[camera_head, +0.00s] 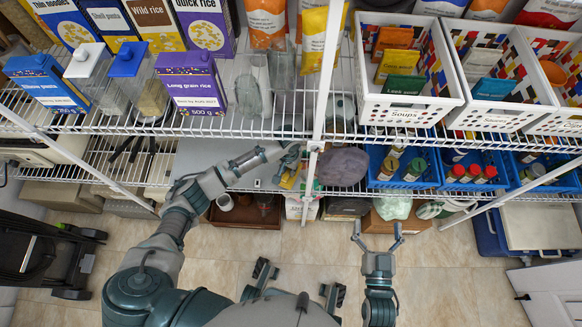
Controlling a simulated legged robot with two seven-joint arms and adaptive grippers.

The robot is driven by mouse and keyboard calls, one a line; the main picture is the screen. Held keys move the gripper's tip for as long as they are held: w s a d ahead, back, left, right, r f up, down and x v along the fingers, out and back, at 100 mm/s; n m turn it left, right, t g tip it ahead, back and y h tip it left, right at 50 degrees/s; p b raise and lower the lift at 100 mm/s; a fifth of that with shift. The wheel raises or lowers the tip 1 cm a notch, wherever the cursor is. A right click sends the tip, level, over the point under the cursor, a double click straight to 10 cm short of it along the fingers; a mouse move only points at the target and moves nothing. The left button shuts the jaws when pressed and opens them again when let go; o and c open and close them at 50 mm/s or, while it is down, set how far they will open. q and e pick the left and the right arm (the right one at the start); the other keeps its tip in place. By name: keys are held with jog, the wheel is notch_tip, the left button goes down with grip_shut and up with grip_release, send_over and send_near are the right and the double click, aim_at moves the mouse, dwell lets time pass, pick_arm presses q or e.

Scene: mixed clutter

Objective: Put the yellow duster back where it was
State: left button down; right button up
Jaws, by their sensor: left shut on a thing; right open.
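A yellow item (288,180), which looks like the yellow duster, shows at the middle shelf level, just below the tip of my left gripper (291,158). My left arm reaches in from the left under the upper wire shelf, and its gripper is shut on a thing. The wire shelf and the gripper partly hide the duster, so its full shape is not clear. My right gripper (378,238) is open and empty, over the floor in front of the shelves.
A grey-purple rounded bundle (343,167) sits right of the duster. A white shelf post (322,90) stands close to my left gripper. Blue crates (402,182) of jars fill the shelf to the right. White baskets (405,108) and food boxes (191,83) stand above.

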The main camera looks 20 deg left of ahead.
aim_at(288, 170)
pick_arm(q)
jog(key=shift+w+a+f, duration=0.15)
jog(key=shift+w+a, duration=0.15)
jog(key=shift+w, duration=0.4)
jog(key=shift+f+b, duration=0.25)
jog(key=shift+b, duration=0.05)
notch_tip(288, 170, down, 3)
jog(key=shift+r+b, duration=0.1)
jog(key=shift+b, duration=0.65)
pick_arm(e)
notch_tip(288, 170, up, 6)
jog(key=s+t, duration=0.1)
jog(key=t, duration=0.4)
jog(key=shift+s+a+y, duration=0.2)
jog(key=shift+a+y, duration=0.05)
jog(key=shift+y, duration=0.15)
jog(key=shift+f, duration=0.1)
pick_arm(q)
jog(key=c, duration=1)
grip_release()
pick_arm(e)
jog(key=shift+w, duration=0.15)
jog(key=shift+f, duration=0.1)
